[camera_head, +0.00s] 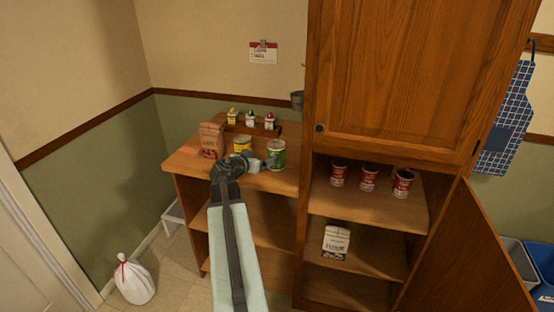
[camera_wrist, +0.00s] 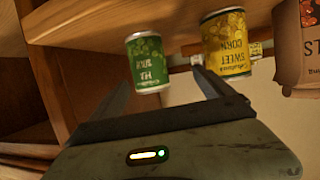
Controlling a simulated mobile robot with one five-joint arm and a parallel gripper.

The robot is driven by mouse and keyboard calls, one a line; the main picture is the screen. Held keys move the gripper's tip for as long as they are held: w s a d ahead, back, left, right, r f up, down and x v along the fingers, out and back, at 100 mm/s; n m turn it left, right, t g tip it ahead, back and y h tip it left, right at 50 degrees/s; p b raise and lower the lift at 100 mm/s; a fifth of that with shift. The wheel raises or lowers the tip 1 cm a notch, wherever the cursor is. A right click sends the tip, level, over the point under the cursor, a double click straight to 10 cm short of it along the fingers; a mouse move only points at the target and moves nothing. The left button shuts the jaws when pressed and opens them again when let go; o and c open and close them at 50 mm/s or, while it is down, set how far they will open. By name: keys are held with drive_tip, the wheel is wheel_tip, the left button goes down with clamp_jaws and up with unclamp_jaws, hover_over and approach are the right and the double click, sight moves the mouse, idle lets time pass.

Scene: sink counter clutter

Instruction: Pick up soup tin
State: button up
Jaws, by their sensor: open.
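A green tin (camera_head: 277,155) stands upright near the front right of the low counter, beside a yellow tin (camera_head: 242,145). In the wrist view, which is upside down, the green tin (camera_wrist: 147,62) shows between my fingers and the yellow sweet corn tin (camera_wrist: 226,45) just outside the right one. The green label is too small to read surely. Three red-and-white tins (camera_head: 368,178) stand on the cabinet shelf at right; their labels are also unreadable, so I cannot tell which tin is soup. My gripper (camera_head: 262,163) is open and empty, close to the green tin.
A brown paper bag (camera_head: 211,141) stands left of the yellow tin. Three small bottles (camera_head: 250,120) stand on a raised ledge behind. The tall cabinet's side (camera_head: 304,190) rises right of the counter. A flour bag (camera_head: 336,241) is on a lower shelf.

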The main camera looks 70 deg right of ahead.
sight(271, 152)
drive_tip(key=shift+s+d+r, duration=0.3)
drive_tip(key=shift+s+d, duration=0.4)
drive_tip(key=shift+s, duration=0.25)
drive_tip(key=x, duration=0.2)
drive_tip(key=shift+d+b, duration=0.25)
drive_tip(key=shift+b, duration=0.15)
drive_tip(key=x, duration=0.3)
drive_tip(key=b+x, duration=0.1)
drive_tip(key=x, duration=0.1)
drive_tip(key=shift+s+d+r, duration=0.2)
drive_tip(key=shift+s+d, duration=0.05)
drive_tip(key=shift+s, duration=0.1)
drive_tip(key=shift+a, duration=0.1)
clamp_jaws()
drive_tip(key=shift+r, duration=0.1)
wheel_tip(271, 152, up, 10)
drive_tip(key=p, duration=1)
drive_tip(key=shift+r, duration=0.15)
